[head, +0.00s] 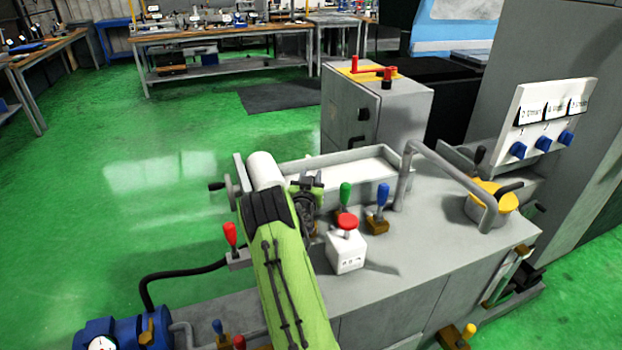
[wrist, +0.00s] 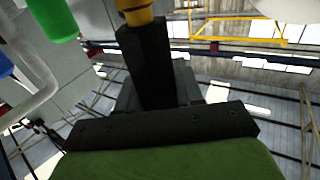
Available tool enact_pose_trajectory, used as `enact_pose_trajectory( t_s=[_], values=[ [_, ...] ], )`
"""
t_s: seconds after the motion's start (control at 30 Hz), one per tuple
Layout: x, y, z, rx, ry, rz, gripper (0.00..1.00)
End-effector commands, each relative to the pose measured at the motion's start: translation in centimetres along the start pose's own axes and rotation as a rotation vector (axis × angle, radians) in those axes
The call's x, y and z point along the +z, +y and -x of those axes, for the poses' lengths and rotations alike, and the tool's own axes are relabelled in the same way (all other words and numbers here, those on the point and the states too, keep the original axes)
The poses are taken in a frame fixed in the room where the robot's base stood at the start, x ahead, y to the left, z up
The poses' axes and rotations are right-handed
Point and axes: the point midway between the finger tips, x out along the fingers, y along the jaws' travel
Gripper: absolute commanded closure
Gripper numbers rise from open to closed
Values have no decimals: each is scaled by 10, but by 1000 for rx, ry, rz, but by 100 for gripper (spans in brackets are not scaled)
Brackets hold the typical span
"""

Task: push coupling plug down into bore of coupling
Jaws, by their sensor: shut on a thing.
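My gripper (wrist: 145,60) shows in the wrist view as a dark finger block reaching up to the top edge. It is shut on a brass-coloured piece with a dark band, the coupling plug (wrist: 138,14), which is cut off by the top edge. In the head view my gripper (head: 308,195) is low over the machine top, largely behind my green arm. The plug cannot be made out there. The coupling and its bore are not clearly visible in either view, so I cannot tell whether the plug touches or sits in the bore.
A green-knobbed lever (head: 346,195), a blue-knobbed lever (head: 377,205) and a white box with a red button (head: 346,245) stand close right of my gripper. A grey tray (head: 345,168) lies behind it. A bent grey pipe (head: 455,178) rises farther right.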

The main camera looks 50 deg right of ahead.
Motion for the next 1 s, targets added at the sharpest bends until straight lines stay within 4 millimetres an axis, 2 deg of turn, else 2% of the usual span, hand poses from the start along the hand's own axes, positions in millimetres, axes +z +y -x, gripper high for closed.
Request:
enact_pose_trajectory(
  t_s=[0.47,1.0],
  values=[
    [2,0,2,1,4,-1,99],
    [57,0,2,0,2,0,99]
  ],
)
